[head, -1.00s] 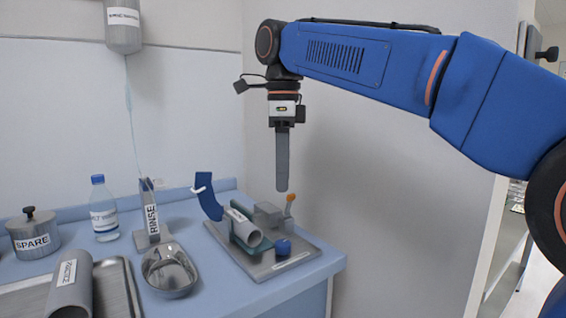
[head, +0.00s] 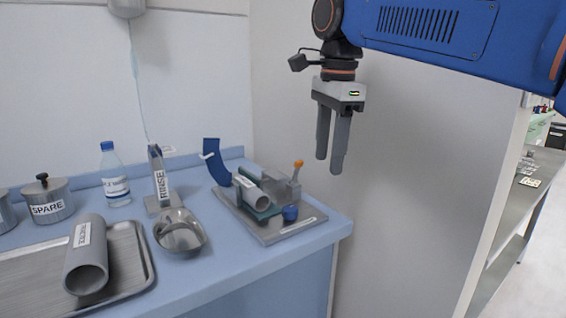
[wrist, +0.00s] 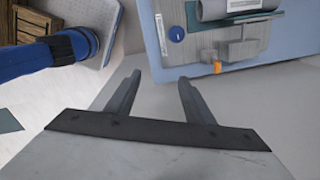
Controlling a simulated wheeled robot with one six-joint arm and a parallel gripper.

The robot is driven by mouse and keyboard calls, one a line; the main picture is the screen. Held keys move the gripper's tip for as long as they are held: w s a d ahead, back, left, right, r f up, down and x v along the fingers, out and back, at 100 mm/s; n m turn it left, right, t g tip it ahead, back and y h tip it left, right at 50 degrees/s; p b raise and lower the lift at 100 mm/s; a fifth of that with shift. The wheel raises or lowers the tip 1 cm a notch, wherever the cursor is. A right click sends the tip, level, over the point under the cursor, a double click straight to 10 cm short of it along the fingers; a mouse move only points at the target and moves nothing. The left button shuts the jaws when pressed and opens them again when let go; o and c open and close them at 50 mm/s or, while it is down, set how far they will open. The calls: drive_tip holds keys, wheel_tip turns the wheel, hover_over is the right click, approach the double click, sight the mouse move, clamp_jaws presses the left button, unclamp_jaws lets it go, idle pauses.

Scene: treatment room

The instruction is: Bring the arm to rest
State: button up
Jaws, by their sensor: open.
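My gripper (head: 337,168) hangs pointing down in the head view, in front of the grey wall and to the right of the blue counter. Its two dark fingers are apart with nothing between them. In the wrist view my gripper (wrist: 155,78) is also open and empty, over the gap beside the counter edge. My blue arm reaches in from the upper right of the head view.
The counter (head: 225,268) holds a grey fixture plate (head: 268,235) with a labelled tube (head: 251,192), nearest my gripper. Further left are a steel scoop (head: 180,232), RINSE stand (head: 161,184), bottle (head: 116,182), SPARE pot (head: 48,202) and tray (head: 135,262). Free space lies right of the counter.

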drive_tip(key=s+d+f+n+t, duration=0.1)
drive_tip(key=s+d+f+n, duration=0.4)
drive_tip(key=f, duration=0.5)
drive_tip(key=s+d+f+n+t, duration=0.1)
drive_tip(key=s+d+f+n, duration=0.4)
drive_tip(key=f, duration=0.5)
drive_tip(key=s+d+f+n+t, duration=0.1)
drive_tip(key=s+d+f+n, duration=0.3)
drive_tip(key=s+d+f, duration=0.4)
wheel_tip(320, 180, down, 2)
drive_tip(key=shift+s+d+f+n+t, duration=0.2)
drive_tip(key=shift+s+d+n+t, duration=0.2)
drive_tip(key=shift+d, duration=0.25)
